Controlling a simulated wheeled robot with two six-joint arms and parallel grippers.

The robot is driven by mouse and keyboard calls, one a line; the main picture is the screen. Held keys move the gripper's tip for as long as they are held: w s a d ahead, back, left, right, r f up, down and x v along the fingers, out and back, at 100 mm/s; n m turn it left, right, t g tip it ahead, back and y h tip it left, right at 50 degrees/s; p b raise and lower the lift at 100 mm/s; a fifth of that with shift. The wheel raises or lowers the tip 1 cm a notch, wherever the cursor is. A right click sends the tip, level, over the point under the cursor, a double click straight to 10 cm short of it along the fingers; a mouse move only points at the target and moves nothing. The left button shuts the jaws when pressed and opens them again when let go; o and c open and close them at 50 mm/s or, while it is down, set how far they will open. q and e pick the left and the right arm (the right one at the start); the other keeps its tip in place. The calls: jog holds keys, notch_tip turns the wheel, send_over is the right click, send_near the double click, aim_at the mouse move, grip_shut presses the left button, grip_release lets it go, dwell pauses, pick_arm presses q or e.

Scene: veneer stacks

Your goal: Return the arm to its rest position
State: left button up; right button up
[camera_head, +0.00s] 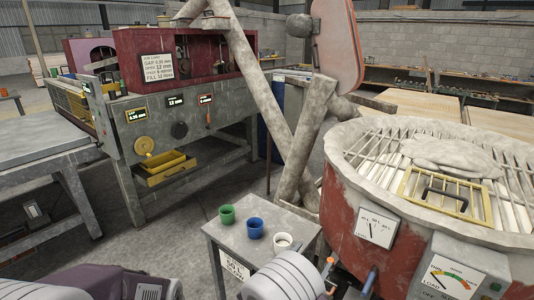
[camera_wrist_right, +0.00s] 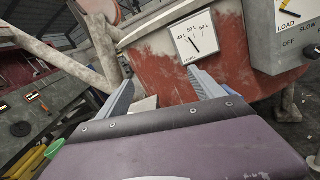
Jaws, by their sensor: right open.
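My right gripper (camera_wrist_right: 161,80) is open in the right wrist view. Its two grey fingers stand apart with nothing held between them. Behind the gap is the red side of the mixer drum, with a white litre gauge above. The purple gripper body fills the bottom of that view. In the head view, purple and ridged grey parts of me show only at the bottom edge, and the fingertips cannot be made out there. My left gripper is not clearly visible.
A small grey table (camera_head: 222,238) carries a green cup (camera_head: 227,215), a blue cup (camera_head: 255,229) and a white cup (camera_head: 282,242). A red mixer (camera_head: 345,225) with a barred top stands at right. A grey machine (camera_head: 130,150) with yellow trays stands at left; floor shows between.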

jog(key=s+d+r+m+g+h+p, duration=0.25)
jog(key=d+r+m+g, duration=0.25)
jog(key=d, duration=0.5)
jog(key=s+d+r+m+g+p, duration=0.2)
jog(key=s+d+m+g, duration=0.65)
jog(key=s+d, duration=0.2)
jog(key=s+a+f+m+g+y+p, duration=0.1)
jog(key=s+a+f+m+g+y, duration=0.1)
jog(key=s+m+y, duration=0.25)
jog(key=s+a+f+m+g+y+p, duration=0.2)
jog(key=s+f+m+y, duration=0.15)
jog(key=s, duration=0.25)
jog(key=w+a+f+m+t+y, duration=0.2)
jog(key=w+a+m+t+y, duration=0.2)
jog(key=a, duration=0.6)
jog(key=shift+w+a+f+m+y+b, duration=0.2)
jog(key=shift+w+m+y+b, duration=0.3)
jog(key=shift+y, duration=0.35)
